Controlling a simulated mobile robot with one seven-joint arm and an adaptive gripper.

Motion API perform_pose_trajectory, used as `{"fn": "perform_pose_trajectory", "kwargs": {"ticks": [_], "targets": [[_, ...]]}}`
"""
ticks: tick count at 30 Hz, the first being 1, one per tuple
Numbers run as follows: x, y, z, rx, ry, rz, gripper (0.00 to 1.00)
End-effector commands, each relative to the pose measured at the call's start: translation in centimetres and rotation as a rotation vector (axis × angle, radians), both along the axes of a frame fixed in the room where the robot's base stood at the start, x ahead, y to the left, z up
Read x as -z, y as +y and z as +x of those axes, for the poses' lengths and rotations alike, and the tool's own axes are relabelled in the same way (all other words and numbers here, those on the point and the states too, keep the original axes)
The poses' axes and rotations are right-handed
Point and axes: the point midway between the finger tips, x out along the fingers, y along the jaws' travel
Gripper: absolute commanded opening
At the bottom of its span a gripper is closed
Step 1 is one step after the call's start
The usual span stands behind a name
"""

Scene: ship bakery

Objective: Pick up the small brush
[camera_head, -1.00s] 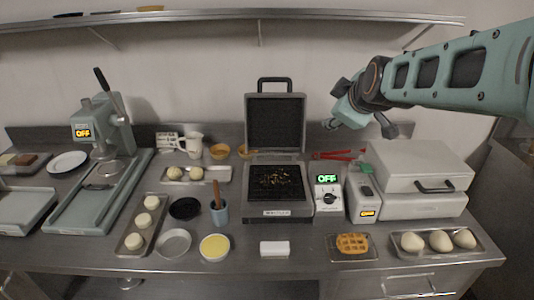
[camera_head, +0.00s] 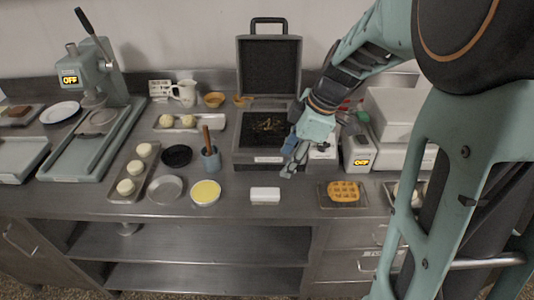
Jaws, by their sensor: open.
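A brown wooden handle (camera_head: 206,136), which looks like the small brush, stands upright and slightly tilted in a blue-grey cup (camera_head: 210,161). Its lower end is hidden inside the cup. My gripper (camera_head: 290,168) is open and points down over the right front of the waffle iron, to the right of the cup and well apart from it. Nothing shows between its fingers.
The open waffle iron (camera_head: 270,160) stands behind my gripper. A white block (camera_head: 265,195), a yellow-filled dish (camera_head: 205,192), an empty round dish (camera_head: 165,188) and a black dish (camera_head: 177,155) surround the cup. A waffle (camera_head: 343,190) lies on a rack at right.

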Motion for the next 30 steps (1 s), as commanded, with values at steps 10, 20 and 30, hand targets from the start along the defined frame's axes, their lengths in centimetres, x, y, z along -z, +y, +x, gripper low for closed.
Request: {"fn": "perform_pose_trajectory", "kwargs": {"ticks": [10, 20, 30], "targets": [[3.2, 3.1, -2.8, -0.066, 0.106, 0.08, 0.46], [6.3, 4.3, -2.5, -0.064, 0.101, 0.077, 0.46], [10.1, 5.9, -2.1, -0.065, 0.102, 0.078, 0.46]]}}
